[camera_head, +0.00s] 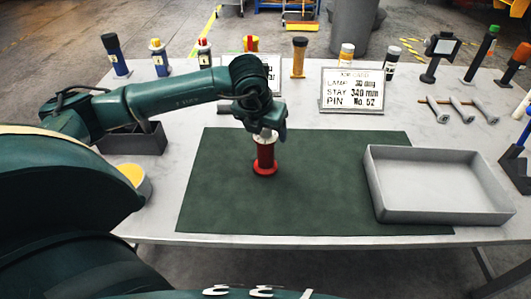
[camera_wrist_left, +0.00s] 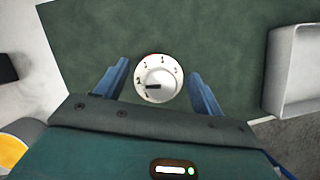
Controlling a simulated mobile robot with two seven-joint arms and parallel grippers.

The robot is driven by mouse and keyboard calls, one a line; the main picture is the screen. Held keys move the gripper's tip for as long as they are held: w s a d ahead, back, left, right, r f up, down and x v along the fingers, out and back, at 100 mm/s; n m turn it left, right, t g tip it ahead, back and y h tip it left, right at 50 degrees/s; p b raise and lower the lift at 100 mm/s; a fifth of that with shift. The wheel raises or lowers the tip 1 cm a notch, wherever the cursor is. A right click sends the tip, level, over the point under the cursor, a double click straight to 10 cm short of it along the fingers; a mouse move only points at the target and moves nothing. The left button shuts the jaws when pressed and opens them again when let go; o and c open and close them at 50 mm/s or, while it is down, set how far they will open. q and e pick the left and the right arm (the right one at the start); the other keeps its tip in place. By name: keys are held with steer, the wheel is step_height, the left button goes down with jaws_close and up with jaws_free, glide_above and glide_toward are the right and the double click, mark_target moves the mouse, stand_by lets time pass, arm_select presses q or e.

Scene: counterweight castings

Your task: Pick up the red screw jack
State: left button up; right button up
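The red screw jack (camera_head: 264,158) stands upright on the dark green mat (camera_head: 330,160), with a flared red base and a pale round top. In the left wrist view, its white dial-like top (camera_wrist_left: 159,78) with numbers lies between the two blue fingers. My left gripper (camera_head: 271,133) is directly above the jack at its top, pointing down. In the left wrist view, my left gripper (camera_wrist_left: 160,88) is open, with a gap between each finger and the dial. My right gripper is not in view.
A grey open tray (camera_head: 440,213) stands on the right of the mat. Bottles, a sign (camera_head: 352,90) and tools line the back of the table. A dark bin (camera_head: 135,140) sits at left. The mat around the jack is clear.

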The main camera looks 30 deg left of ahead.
arm_select(q)
jaws_close()
steer(key=shift+r, duration=0.15)
stand_by(0.4)
